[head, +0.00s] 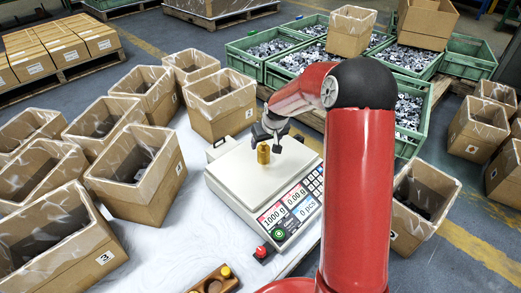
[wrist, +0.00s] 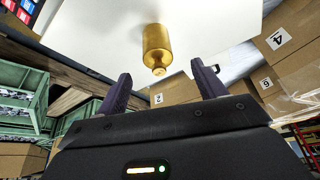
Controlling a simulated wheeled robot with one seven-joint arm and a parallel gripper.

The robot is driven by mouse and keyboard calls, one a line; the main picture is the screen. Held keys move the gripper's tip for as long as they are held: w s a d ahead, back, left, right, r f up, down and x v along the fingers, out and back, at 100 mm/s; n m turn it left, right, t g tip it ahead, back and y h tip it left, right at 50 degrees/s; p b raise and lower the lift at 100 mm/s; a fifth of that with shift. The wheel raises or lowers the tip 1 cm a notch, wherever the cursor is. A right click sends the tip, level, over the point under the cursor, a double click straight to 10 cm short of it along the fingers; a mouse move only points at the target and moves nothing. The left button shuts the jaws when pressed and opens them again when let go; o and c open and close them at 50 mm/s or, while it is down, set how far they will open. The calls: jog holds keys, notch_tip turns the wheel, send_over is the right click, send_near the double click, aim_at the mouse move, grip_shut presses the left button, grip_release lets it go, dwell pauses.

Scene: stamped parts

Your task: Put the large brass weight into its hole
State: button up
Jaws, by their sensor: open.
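The large brass weight (head: 263,153) stands upright on the pale plate of the scale (head: 238,180). In the wrist view the weight (wrist: 157,42) shows its knob toward my gripper (wrist: 161,72), ahead of the gap between the two fingers. The fingers are apart with nothing between them. In the head view my gripper (head: 275,133) is just above and beside the weight. A wooden block (head: 213,281) at the bottom edge carries a small brass weight (head: 226,271) and shows a dark round hole. The block is partly cut off by the frame.
The scale's panel (head: 289,212) reads 1000 g, with a red button (head: 263,252) on the table in front. Open cardboard boxes (head: 138,175) crowd the left and back of the white table (head: 168,235). Green crates (head: 270,48) of metal parts stand behind.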

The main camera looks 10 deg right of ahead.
aim_at(265, 148)
jog(key=x, duration=0.3)
jog(key=b+x, duration=0.1)
jog(key=x, duration=0.2)
jog(key=shift+w+d+f, duration=0.15)
jog(key=shift+f, duration=0.2)
